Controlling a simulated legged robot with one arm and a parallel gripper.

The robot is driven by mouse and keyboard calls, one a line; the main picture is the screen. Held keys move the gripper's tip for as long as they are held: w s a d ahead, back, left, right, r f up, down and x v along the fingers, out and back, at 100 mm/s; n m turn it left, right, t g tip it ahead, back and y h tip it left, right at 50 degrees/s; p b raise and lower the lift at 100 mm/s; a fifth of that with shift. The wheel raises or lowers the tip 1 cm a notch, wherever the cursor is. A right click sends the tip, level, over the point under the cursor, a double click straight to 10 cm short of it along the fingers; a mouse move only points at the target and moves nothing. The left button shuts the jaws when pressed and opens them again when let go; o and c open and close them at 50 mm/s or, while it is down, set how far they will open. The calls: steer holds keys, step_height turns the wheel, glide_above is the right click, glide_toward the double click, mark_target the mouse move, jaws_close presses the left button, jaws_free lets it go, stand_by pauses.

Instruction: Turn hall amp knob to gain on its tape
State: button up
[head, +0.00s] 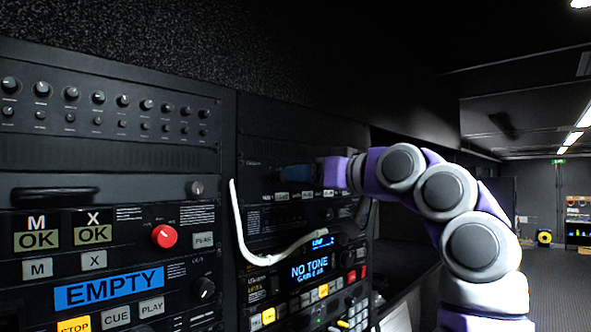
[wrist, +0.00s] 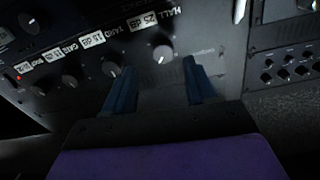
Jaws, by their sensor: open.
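The hall amp knob (wrist: 163,53) is a dark round knob with a pale mark on its lower part in the wrist view. Its tape (wrist: 165,20) reads "HALL 25 dB". My gripper (wrist: 160,68) is open, its two blue fingers on either side of the hall knob in the picture; I cannot tell whether either touches it. The yard knob (wrist: 112,69) is close beside the left finger, under a tape (wrist: 110,41) reading "YARD 15 dB". In the head view my gripper (head: 328,172) is at the rack's upper panel and hides the knobs. A display (head: 310,268) reads "NO TONE" above a small gain line.
A white cable (head: 238,225) loops across the rack, left of and below my gripper. The left rack has a red knob (head: 165,236) and a blue "EMPTY" display (head: 108,290). More taped knobs (wrist: 68,80) continue leftward in the wrist view. The aisle (head: 553,275) at right is open.

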mark_target(281, 176)
steer(key=w+a, duration=0.2)
steer(key=a, duration=0.1)
steer(key=w+a+p, duration=0.1)
steer(key=a, duration=0.1)
steer(key=shift+w+a, duration=0.1)
steer(key=shift+w, duration=0.05)
steer(key=shift+w+d, duration=0.2)
steer(key=shift+d, duration=1.2)
steer(key=shift+s+a, duration=0.1)
steer(key=shift+a, duration=0.15)
steer(key=shift+c, duration=1.1)
steer(key=shift+a, duration=0.8)
steer(key=c, duration=0.3)
steer(key=shift+c, duration=0.7)
steer(key=shift+d, duration=0.1)
steer(key=c, duration=0.4)
